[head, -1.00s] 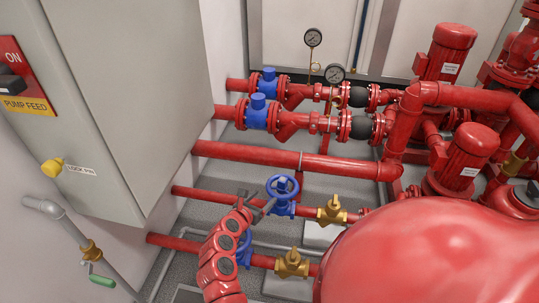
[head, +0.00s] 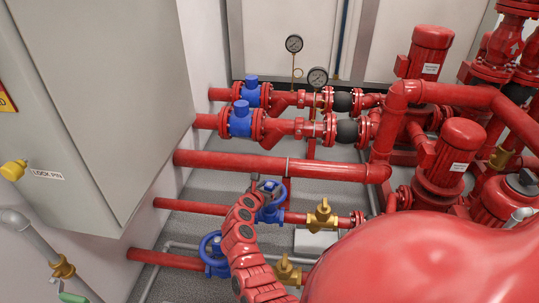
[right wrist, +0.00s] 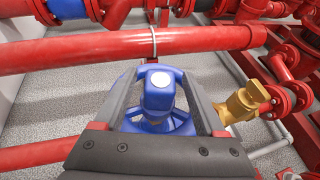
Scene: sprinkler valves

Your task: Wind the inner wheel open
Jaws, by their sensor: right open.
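Two blue handwheels sit on the low red pipes. The far handwheel (head: 279,203) is on the upper of these pipes, and the near handwheel (head: 207,246) is to its lower left. My right gripper (head: 262,190) is at the far handwheel and hides part of it. In the right wrist view, the blue valve (right wrist: 158,95) shows between the two spread dark fingers of my right gripper (right wrist: 160,74). I cannot tell whether the fingers touch it. My red right arm passes just right of the near handwheel. My left gripper is not in view.
Brass valves (head: 322,216) sit to the right of the handwheels; one also shows in the right wrist view (right wrist: 243,102). A thick red pipe (head: 280,167) runs behind. A grey cabinet (head: 110,100) stands left. Red pumps (head: 455,165) crowd the right.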

